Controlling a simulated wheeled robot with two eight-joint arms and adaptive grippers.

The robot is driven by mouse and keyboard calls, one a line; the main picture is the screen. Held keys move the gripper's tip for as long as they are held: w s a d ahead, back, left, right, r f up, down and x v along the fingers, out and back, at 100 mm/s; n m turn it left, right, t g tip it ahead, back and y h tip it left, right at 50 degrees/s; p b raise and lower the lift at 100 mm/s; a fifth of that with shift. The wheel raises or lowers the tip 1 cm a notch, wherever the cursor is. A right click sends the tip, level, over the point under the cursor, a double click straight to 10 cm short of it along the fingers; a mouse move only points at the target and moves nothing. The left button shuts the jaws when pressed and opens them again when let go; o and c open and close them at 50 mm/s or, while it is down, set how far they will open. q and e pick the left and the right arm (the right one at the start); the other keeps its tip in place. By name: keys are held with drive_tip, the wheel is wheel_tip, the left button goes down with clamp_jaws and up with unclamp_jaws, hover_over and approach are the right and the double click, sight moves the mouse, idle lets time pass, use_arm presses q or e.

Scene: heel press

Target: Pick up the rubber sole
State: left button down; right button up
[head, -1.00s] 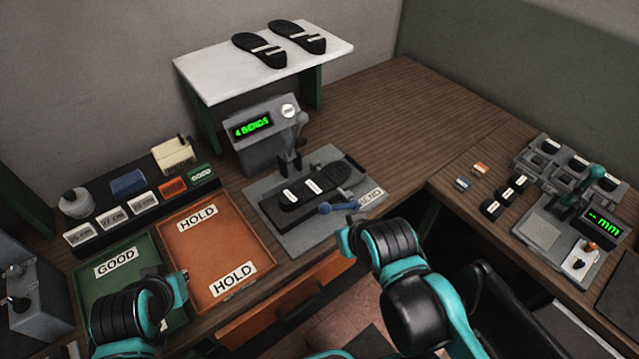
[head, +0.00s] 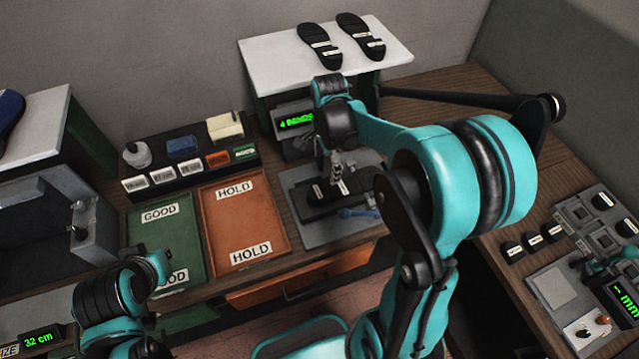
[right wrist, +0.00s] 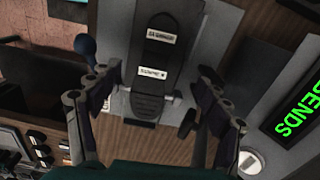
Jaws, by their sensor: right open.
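A black rubber sole (head: 327,196) with two white labels lies flat on the grey plate of the bending machine. It also shows in the right wrist view (right wrist: 158,58), running up the middle. My right gripper (head: 338,168) is above the sole in the head view. In the right wrist view its open fingers (right wrist: 152,82) stand on either side of the sole's near part, with nothing between them held. My left arm is at the lower left of the head view, but its gripper's fingers cannot be made out.
Two more dark soles (head: 340,42) lie on a white shelf (head: 270,60) at the back. A machine display (head: 296,121) stands behind the plate. A blue-knobbed lever (head: 345,213) is at the plate's front. Green (head: 150,240) and orange (head: 270,225) trays lie to the left.

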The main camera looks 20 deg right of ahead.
drive_tip(key=b, duration=0.2)
hover_over(326, 189)
drive_tip(key=f, duration=0.6)
drive_tip(key=shift+w+f, duration=0.2)
drive_tip(key=shift+w, duration=0.05)
drive_tip(key=f, duration=0.2)
drive_tip(key=f+b, duration=0.1)
drive_tip(key=f, duration=0.2)
drive_tip(key=shift+s+f, duration=0.2)
drive_tip(key=shift+f, duration=0.1)
drive_tip(key=c, duration=1.4)
